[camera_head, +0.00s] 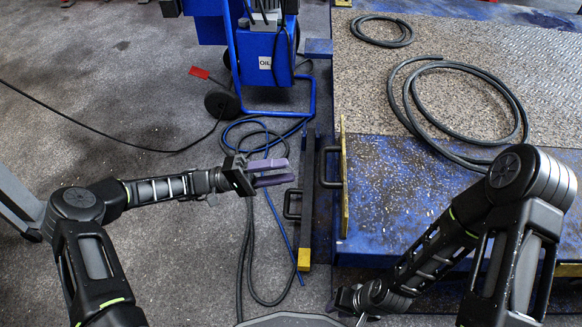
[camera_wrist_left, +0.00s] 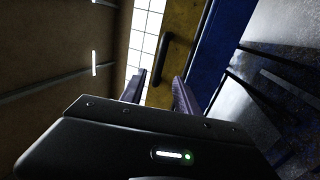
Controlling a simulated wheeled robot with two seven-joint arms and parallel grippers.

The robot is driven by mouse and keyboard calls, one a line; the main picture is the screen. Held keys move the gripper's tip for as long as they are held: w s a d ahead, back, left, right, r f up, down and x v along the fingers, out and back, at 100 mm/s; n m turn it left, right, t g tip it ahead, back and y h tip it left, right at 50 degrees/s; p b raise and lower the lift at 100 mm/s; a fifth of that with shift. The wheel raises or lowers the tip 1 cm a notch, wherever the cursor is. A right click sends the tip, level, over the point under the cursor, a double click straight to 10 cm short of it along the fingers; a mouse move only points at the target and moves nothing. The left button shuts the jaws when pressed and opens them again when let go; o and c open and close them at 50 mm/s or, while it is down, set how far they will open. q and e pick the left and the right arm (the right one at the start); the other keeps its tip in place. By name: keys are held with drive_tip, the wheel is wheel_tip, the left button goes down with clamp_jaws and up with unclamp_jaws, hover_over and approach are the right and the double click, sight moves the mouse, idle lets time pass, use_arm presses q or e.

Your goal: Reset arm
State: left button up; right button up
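My left gripper (camera_head: 277,173) is open and empty in the head view, its two purple fingers pointing right, above the floor beside a black upright bar. The fingers also show apart in the left wrist view (camera_wrist_left: 160,92), with nothing between them. Past them there is a black handle (camera_wrist_left: 172,62) on a yellow surface. My right arm comes in from the lower right; its wrist end (camera_head: 362,300) is low near the bottom edge. Its fingers are not clear enough to tell their state. I cannot make out a trolley jack for certain.
A blue platform (camera_head: 385,190) with a textured top fills the right, with coiled hoses (camera_head: 515,105) on it. Black handles (camera_head: 292,204) stand near its left edge. A blue wheeled machine labelled OIL (camera_head: 264,63) stands behind. Hoses lie on the floor; the floor at left is mostly clear.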

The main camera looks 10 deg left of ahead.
use_arm(q)
drive_tip(key=shift+d, duration=0.1)
idle(0.4)
